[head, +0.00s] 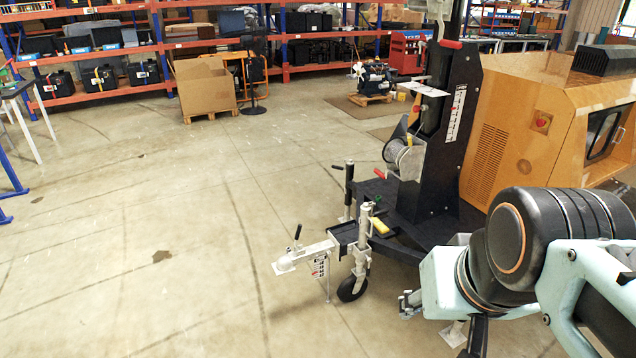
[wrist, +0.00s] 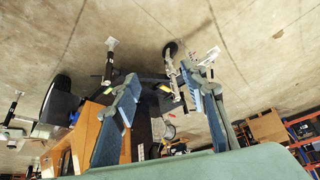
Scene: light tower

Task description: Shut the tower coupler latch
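The tower coupler (head: 292,258) is a pale metal head on the end of the drawbar, low at the front of the light tower. Its latch (head: 297,233) is a black-tipped lever standing up from the coupler.
A jockey wheel (head: 352,288) and its upright jack stand just right of the coupler. The tower's black mast (head: 436,150) and orange cabinet (head: 505,130) rise behind. Open concrete floor (head: 150,250) lies left of the coupler. A cardboard box (head: 205,88) and shelves are far back.

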